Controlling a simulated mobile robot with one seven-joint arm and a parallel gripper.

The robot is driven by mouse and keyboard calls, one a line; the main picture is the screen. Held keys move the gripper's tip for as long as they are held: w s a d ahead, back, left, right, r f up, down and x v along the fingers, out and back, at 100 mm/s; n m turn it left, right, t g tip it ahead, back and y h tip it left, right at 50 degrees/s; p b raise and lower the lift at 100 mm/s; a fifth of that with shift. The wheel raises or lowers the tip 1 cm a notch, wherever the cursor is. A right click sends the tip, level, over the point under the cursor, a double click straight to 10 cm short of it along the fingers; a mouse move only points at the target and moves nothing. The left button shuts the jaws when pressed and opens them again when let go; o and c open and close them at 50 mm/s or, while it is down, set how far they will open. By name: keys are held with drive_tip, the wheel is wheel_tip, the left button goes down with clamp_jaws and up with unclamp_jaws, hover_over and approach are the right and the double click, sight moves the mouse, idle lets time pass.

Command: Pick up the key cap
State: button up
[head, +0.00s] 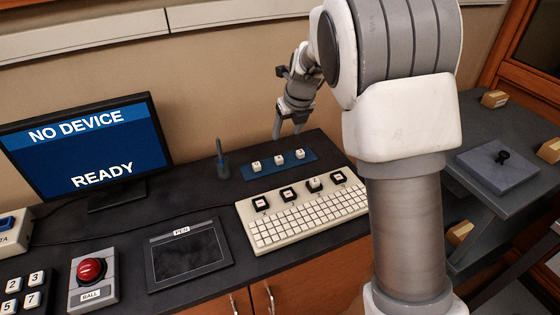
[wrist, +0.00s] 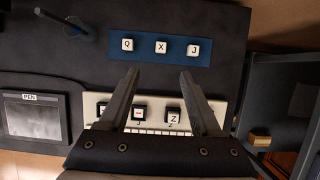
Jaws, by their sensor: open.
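Three white key caps stand in a row on a blue strip (wrist: 199,62): Q (wrist: 127,45), X (wrist: 161,47) and J (wrist: 193,49). In the head view they show as small white blocks on the strip (head: 256,178). Another white cap, marked Z (wrist: 173,117), sits raised at one of the black square sockets of the keyboard. My gripper (wrist: 159,73) is open, with nothing between its fingers. In the wrist view its tips point toward the strip, just short of its near edge, below the X cap. In the head view my gripper (head: 288,135) hangs above the strip's back edge.
The cream keyboard (head: 308,219) lies in front of the strip. A dark pen stand (head: 222,160) is left of it. A pen tablet (head: 186,255), red ball button (head: 91,271) and monitor (head: 84,143) are farther left. A grey joystick box (head: 498,167) stands on the right.

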sight(279, 158)
drive_tip(key=b+x, duration=0.3)
drive_tip(key=x, duration=1.2)
drive_tip(key=shift+w+d, duration=0.15)
drive_tip(key=shift+w, duration=0.05)
drive_tip(key=shift+r, duration=0.1)
clamp_jaws()
